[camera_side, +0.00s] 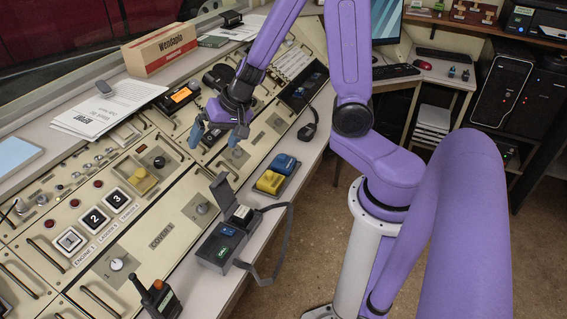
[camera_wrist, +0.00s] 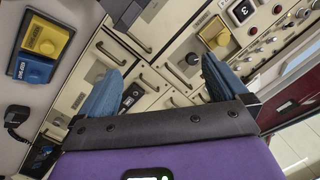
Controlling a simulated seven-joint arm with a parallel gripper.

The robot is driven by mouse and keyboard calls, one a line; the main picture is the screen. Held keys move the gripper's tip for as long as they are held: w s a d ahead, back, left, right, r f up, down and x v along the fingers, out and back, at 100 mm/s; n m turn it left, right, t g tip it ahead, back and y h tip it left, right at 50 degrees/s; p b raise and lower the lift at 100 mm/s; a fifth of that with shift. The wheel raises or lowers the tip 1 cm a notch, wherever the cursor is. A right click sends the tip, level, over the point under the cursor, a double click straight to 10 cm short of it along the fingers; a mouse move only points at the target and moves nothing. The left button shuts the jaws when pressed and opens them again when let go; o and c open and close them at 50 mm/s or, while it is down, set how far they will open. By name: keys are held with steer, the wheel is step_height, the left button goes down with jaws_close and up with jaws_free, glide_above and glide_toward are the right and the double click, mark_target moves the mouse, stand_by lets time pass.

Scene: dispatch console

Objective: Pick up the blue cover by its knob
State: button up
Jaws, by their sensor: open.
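My gripper (camera_side: 216,134) is open and empty above the middle of the console, with its blue fingertips spread apart and pointing down. In the wrist view the two blue fingers of my gripper (camera_wrist: 164,66) stand wide apart with console panels between them. A blue pedal-like block (camera_side: 285,163) sits beside a yellow one on the console's front ledge, well away from the fingers. That blue block also shows at the left of the wrist view (camera_wrist: 32,69). A yellow knobbed piece (camera_side: 142,181) sits on the console at left.
The yellow block (camera_side: 270,182) is next to the blue one. An open grey case (camera_side: 222,245) with a strap stands on the ledge. A handheld radio (camera_side: 160,299) stands in front. A cardboard box (camera_side: 160,49) and papers (camera_side: 108,107) lie along the back.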

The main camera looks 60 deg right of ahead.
steer(key=d+f+m+g+h, duration=0.1)
steer(key=d+f+m+h, duration=0.15)
steer(key=d, duration=0.35)
steer(key=d+f+m+g+h, duration=0.1)
steer(key=d+m+h, duration=0.1)
steer(key=d+m, duration=0.25)
steer(key=m+g+h, duration=0.2)
steer(key=m+g, duration=0.2)
glide_toward(283, 156)
steer(key=shift+x, duration=5.4)
steer(key=c, duration=1.1)
